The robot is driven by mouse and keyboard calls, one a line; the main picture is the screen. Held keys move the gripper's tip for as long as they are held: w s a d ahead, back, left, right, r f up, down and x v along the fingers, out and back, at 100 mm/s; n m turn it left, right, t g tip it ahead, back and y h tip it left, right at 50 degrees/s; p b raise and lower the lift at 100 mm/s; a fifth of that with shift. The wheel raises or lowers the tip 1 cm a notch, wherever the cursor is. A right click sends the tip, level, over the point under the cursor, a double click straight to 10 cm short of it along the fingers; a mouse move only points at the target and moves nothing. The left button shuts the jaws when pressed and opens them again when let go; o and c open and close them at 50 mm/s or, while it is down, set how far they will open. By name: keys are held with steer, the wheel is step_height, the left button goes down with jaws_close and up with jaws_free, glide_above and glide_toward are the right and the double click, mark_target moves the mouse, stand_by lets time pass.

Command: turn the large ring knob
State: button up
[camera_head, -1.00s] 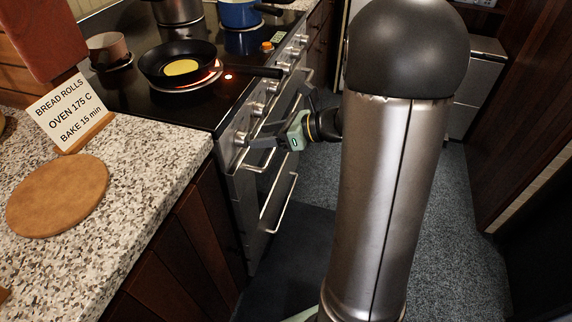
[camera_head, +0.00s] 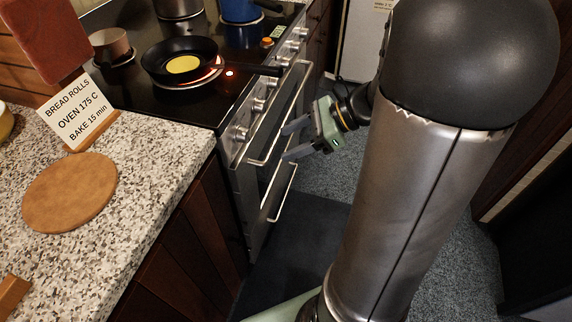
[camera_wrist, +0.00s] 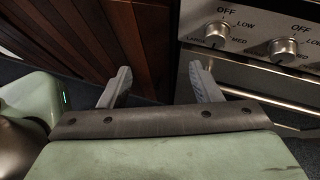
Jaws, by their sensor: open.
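The nearest knob (camera_head: 239,132) is at the panel's near end. The second knob (camera_head: 258,105) is beyond it. In the wrist view the left knob (camera_wrist: 216,35) and right knob (camera_wrist: 284,50) show OFF, LOW and MED marks. My gripper (camera_head: 287,143) is open and empty, in front of the stove and apart from the knobs. In the wrist view its fingertips (camera_wrist: 160,73) lie below and left of the left knob, before the cabinet-stove gap.
A frying pan (camera_head: 180,61) with yellow food sits on a glowing ring. The oven handle (camera_head: 283,125) sticks out below the knobs. A granite counter (camera_head: 150,190) holds a recipe sign (camera_head: 75,115) and a round board (camera_head: 70,192). Dark floor is clear below my gripper.

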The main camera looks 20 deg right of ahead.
steer(key=s+a+r+n+g+h+p, duration=0.2)
steer(key=s+n+h+p, duration=0.3)
steer(key=n, duration=0.6)
steer(key=s+a+r+n+g+h+p, duration=0.1)
steer(key=s+a+r+n+h+p, duration=0.3)
steer(key=s+n, duration=0.3)
steer(key=a+n+h+p, duration=0.1)
steer(key=n, duration=0.3)
steer(key=shift+s+n+g, duration=0.15)
steer(key=shift+n+g, duration=0.15)
steer(key=shift+g, duration=0.1)
